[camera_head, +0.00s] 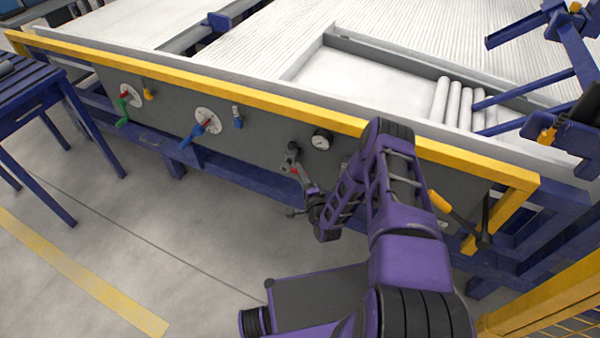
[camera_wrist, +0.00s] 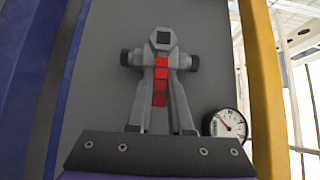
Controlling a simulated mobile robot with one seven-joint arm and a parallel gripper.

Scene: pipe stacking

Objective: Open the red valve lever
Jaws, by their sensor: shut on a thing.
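The red valve lever (camera_head: 295,170) is on the grey panel below the yellow rail, left of a round gauge. Most of it is hidden by my gripper in the head view. In the wrist view the red lever (camera_wrist: 160,82) runs down from a grey hexagonal pivot (camera_wrist: 162,38) with a dark square centre. My gripper (camera_head: 303,181) reaches the lever from the lower right. In the wrist view my gripper (camera_wrist: 160,76) has its two grey fingers on either side of the red strip, shut on it.
The gauge (camera_head: 321,139) sits close right of the lever. Blue (camera_head: 200,130) and green (camera_head: 122,108) levers are farther left on the panel (camera_head: 265,142). A yellow handle (camera_head: 450,207) stands right of my arm. The yellow rail (camera_head: 250,97) runs above. The floor (camera_head: 170,240) at left is clear.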

